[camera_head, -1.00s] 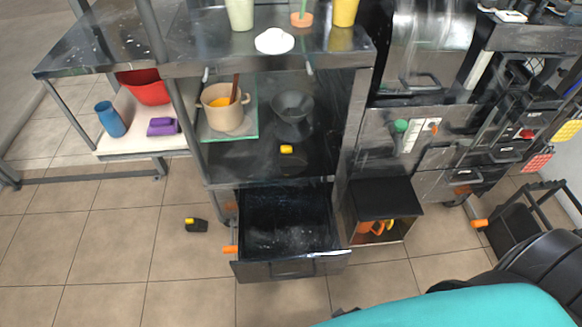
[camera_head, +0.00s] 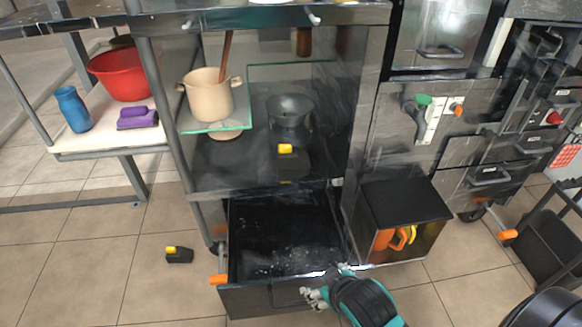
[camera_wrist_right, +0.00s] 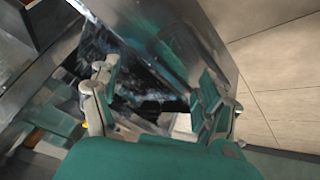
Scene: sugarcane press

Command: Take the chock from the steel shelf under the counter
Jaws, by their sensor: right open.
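A dark chock with a yellow top (camera_head: 286,150) sits on the steel shelf (camera_head: 225,172) under the counter, in front of a dark grey bowl-like vessel (camera_head: 289,112). Its dark body blends into the shelf. My right gripper (camera_head: 323,282) is open and empty at the front edge of the pulled-out drawer, below and in front of the shelf. In the right wrist view its fingers (camera_wrist_right: 157,92) stand apart with dark metal surfaces beyond. I cannot make out the chock there. My left gripper is not in view.
The open black drawer (camera_head: 285,235) juts out below the shelf. A similar black and yellow block (camera_head: 178,254) lies on the floor at left. A beige pot (camera_head: 207,97) stands on a glass board (camera_head: 245,122). An open-fronted box (camera_head: 408,205) with orange items stands right of the drawer.

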